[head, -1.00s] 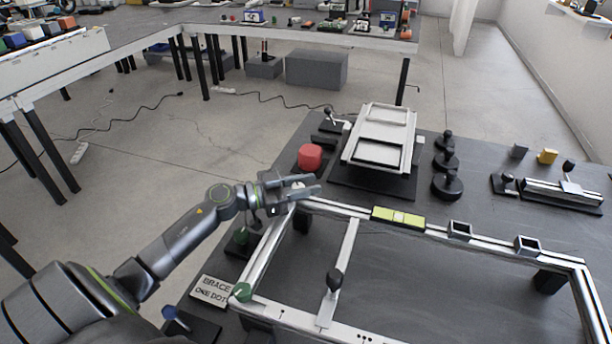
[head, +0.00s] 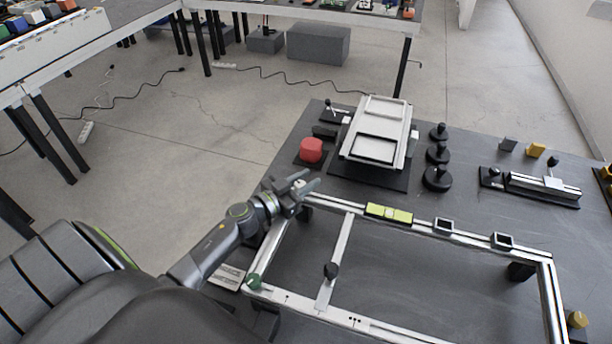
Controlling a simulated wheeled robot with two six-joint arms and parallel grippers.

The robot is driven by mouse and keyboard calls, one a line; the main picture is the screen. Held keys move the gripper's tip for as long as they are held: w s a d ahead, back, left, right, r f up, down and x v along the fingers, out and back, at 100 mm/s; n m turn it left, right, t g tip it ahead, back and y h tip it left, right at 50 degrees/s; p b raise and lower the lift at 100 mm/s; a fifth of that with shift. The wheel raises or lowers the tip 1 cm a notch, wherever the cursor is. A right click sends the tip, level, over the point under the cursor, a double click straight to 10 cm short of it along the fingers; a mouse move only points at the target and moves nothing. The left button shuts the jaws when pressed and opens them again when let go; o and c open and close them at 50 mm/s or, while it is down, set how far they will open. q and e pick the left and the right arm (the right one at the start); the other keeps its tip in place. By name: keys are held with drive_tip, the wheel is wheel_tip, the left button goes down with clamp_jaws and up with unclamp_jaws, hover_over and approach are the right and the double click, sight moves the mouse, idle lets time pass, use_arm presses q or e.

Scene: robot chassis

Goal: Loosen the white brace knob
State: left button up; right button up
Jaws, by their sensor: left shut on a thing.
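The metal frame (head: 459,237) lies on the dark table, with a crossbar (head: 340,250) carrying a black knob (head: 331,271). My left gripper (head: 304,186) is at the frame's far left corner. Its jaws are shut on the white brace knob (head: 299,184), of which only a small pale part shows between the fingers. A green knob (head: 254,281) sits at the frame's near left corner. The dotted label plate (head: 229,277) beside it is partly hidden by my arm. My right gripper is not in view.
A red block (head: 311,150) and a raised white panel fixture (head: 374,149) stand just beyond the gripper. A yellow-green level (head: 388,213) lies on the far rail. Several black knobs (head: 437,178) stand right of the fixture. The table inside the frame is clear.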

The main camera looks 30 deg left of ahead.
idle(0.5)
use_arm(q)
drive_tip(key=o, duration=1)
drive_tip(key=shift+c, duration=0.2)
drive_tip(key=shift+s, duration=0.1)
drive_tip(key=b+v, duration=0.4)
drive_tip(key=v, duration=1.3)
drive_tip(key=shift+s, duration=0.15)
